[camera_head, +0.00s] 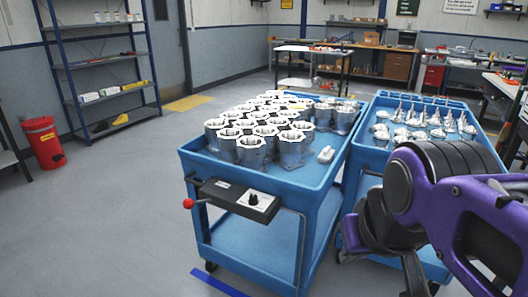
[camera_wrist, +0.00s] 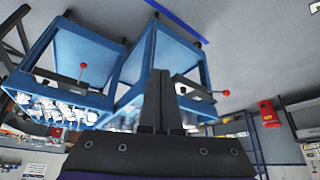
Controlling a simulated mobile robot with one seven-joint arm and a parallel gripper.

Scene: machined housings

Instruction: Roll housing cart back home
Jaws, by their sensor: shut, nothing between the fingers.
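The housing cart (camera_head: 268,243) is a blue two-shelf cart in the centre of the head view. Its top tray carries many silver cylindrical housings (camera_head: 252,147) and a small white object. A dark box with a red-knobbed lever (camera_head: 240,200) is on its near end. In the head view my arm is at right, in front of the second cart; the fingertips are not clear there.
A second blue cart (camera_head: 355,102) with several metal parts stands close at the right. A blue floor strip (camera_head: 218,283) lies by the housing cart's near end. Shelving (camera_head: 105,62) and a red bin (camera_head: 43,142) are at left. The left floor is open. Benches stand behind.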

